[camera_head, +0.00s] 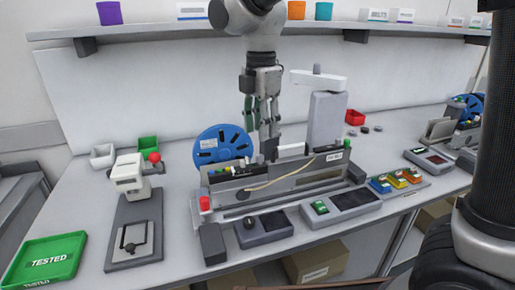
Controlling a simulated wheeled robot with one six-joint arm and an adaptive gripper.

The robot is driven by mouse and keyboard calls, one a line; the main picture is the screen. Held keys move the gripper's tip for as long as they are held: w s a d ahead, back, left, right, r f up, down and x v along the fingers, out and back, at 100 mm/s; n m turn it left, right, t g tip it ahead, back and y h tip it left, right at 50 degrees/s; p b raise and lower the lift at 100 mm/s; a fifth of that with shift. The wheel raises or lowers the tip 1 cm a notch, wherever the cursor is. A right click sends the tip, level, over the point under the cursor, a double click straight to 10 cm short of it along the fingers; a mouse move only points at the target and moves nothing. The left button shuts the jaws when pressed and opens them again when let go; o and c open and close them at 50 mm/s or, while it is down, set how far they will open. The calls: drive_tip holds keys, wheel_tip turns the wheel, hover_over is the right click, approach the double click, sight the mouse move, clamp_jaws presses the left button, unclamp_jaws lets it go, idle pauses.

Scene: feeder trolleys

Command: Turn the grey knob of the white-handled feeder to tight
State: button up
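A feeder (285,187), long and low, lies in a grey fixture on the bench, with a blue reel (222,146) behind its left part. A pale cord lies across its top. My gripper (266,155) points down over or just behind the feeder's left half, its fingers close to the feeder's top. I cannot tell whether they touch anything, and no held thing shows. A white arm-like part (318,80) sits on a grey post (326,122) behind the feeder; I cannot tell whether it is the white handle. I cannot make out the grey knob; it may be hidden or too small.
A red-topped post (205,203) and a dark-knobbed box (264,229) stand in front. Left are a small press (130,175) with a red ball and a green TESTED tray (46,260). Right are a display box (342,204) and coloured blocks (397,182). A shelf (160,30) runs behind.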

sight(260, 155)
drive_tip(key=shift+f+n, duration=0.3)
drive_tip(key=shift+f, duration=0.1)
wheel_tip(260, 155, down, 7)
clamp_jaws()
